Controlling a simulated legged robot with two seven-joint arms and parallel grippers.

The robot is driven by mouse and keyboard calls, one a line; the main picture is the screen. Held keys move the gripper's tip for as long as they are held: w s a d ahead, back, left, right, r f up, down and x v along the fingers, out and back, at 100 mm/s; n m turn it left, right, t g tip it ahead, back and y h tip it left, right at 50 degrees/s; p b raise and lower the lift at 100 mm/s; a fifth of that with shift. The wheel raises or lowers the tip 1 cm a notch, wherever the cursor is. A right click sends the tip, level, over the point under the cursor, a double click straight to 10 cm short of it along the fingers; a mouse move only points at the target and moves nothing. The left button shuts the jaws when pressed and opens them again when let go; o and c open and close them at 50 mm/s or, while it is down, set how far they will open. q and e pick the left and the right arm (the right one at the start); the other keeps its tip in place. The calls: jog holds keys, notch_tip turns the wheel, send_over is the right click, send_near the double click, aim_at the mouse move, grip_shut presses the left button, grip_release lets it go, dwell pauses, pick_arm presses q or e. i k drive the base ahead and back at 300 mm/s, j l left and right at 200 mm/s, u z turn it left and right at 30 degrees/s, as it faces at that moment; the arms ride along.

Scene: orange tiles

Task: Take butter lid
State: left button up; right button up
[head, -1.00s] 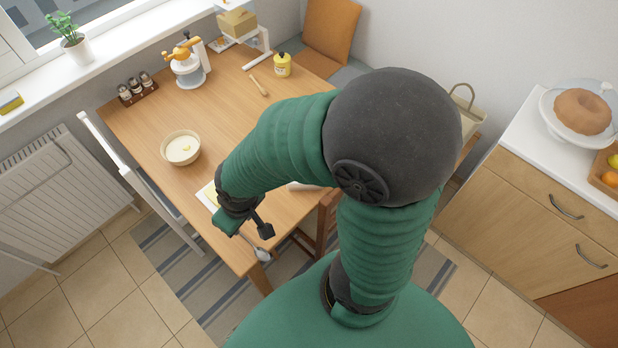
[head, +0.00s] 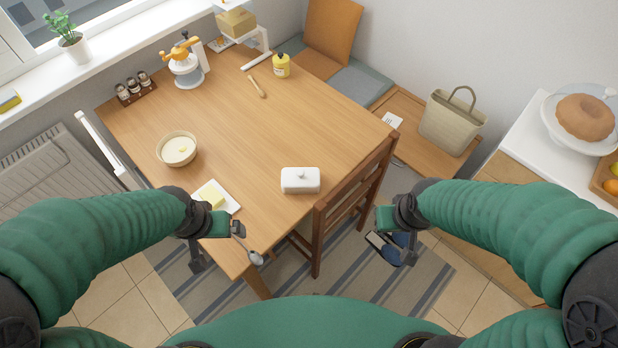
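The white butter lid (head: 300,181), a box-shaped cover with a small knob on top, sits on the wooden table near its front right edge.
A wooden chair (head: 352,190) stands against the table right of the lid. A cream bowl (head: 178,149) stands at left, and a juicer (head: 186,65) and yellow bottle (head: 281,66) at the back. The table's middle is clear.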

aim_at(294, 180)
jog(key=i+l+u, duration=0.15)
jog(key=u, duration=0.2)
jog(key=i+l+u, duration=0.15)
jog(key=l+u, duration=0.2)
